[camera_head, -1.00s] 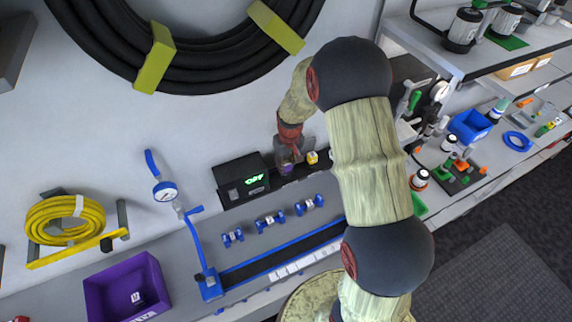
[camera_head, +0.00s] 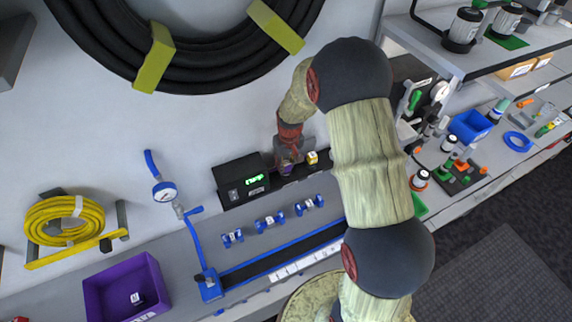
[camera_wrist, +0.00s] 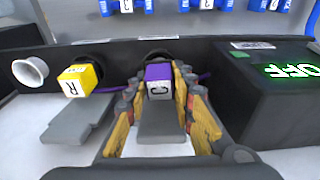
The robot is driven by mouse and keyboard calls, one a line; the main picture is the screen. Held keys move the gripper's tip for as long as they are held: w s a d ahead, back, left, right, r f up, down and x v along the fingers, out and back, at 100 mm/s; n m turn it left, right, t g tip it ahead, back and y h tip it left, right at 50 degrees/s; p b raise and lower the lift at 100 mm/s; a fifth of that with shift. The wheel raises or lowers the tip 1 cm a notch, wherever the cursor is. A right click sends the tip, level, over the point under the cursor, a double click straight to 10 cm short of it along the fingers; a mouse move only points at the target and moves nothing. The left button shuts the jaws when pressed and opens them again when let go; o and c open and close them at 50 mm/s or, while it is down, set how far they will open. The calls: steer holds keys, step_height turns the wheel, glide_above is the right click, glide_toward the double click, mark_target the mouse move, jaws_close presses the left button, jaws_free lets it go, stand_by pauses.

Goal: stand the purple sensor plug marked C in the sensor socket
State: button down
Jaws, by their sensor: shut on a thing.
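The purple sensor plug marked C (camera_wrist: 159,80) is between the fingers of my gripper (camera_wrist: 158,76), its white lettered face turned to the wrist camera. In the head view the purple plug (camera_head: 286,169) shows small below my gripper (camera_head: 288,160), beside the black box. My gripper is shut on the plug. A dark round opening (camera_wrist: 157,55) shows partly just behind the plug in the dark rail. The plug hides most of it, so I cannot tell whether the plug is seated in it.
The yellow plug marked R (camera_wrist: 78,80) sits close beside my gripper, with a white cup-like socket (camera_wrist: 30,71) beyond it. The black box (camera_wrist: 268,92) with a green display stands close on the other side. Blue clamps (camera_head: 269,222) stand in front.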

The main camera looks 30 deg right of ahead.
mark_target(288, 166)
steer(key=shift+f+b, duration=0.4)
steer(key=shift+f, duration=0.2)
steer(key=c, duration=1.8)
jaws_free()
steer(key=shift+s+r+p, duration=0.25)
steer(key=shift+r+p, duration=0.7)
steer(key=shift+r, duration=0.9)
steer(key=shift+s+r+p, duration=0.2)
steer(key=shift+r+p, duration=0.75)
steer(key=shift+r, duration=0.9)
steer(key=shift+s+r+p, duration=0.25)
steer(key=shift+r+p, duration=0.7)
steer(key=shift+r, duration=0.9)
